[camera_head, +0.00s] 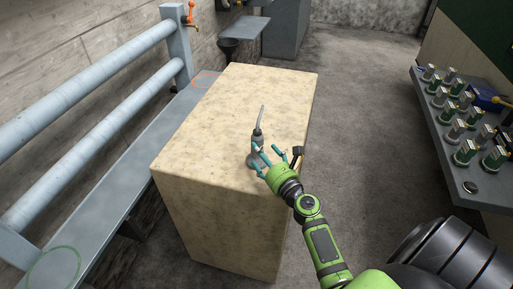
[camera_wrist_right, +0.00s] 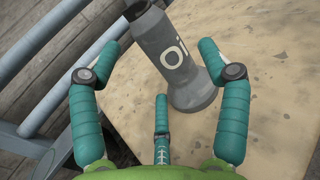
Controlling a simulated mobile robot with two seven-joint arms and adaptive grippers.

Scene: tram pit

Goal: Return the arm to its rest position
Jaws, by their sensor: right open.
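A grey oil can (camera_head: 257,139) with a thin bent spout stands upright on the pale wooden block (camera_head: 240,95), near its front right edge. In the wrist view the can (camera_wrist_right: 169,45) shows its "Oi" lettering and flared base. My right gripper (camera_head: 265,155), green with teal fingers, is at the can and partly hides its base. In the wrist view its fingers are spread open, one on each side of the can and a third below. Gaps show between the fingers and the can. My left gripper is not in view.
A grey railing (camera_head: 85,130) and ledge (camera_head: 105,215) run along the left. A panel of several green-and-metal parts (camera_head: 455,115) stands at the right. A grey shelf (camera_head: 245,35) is at the back. Open floor (camera_head: 365,110) lies right of the block.

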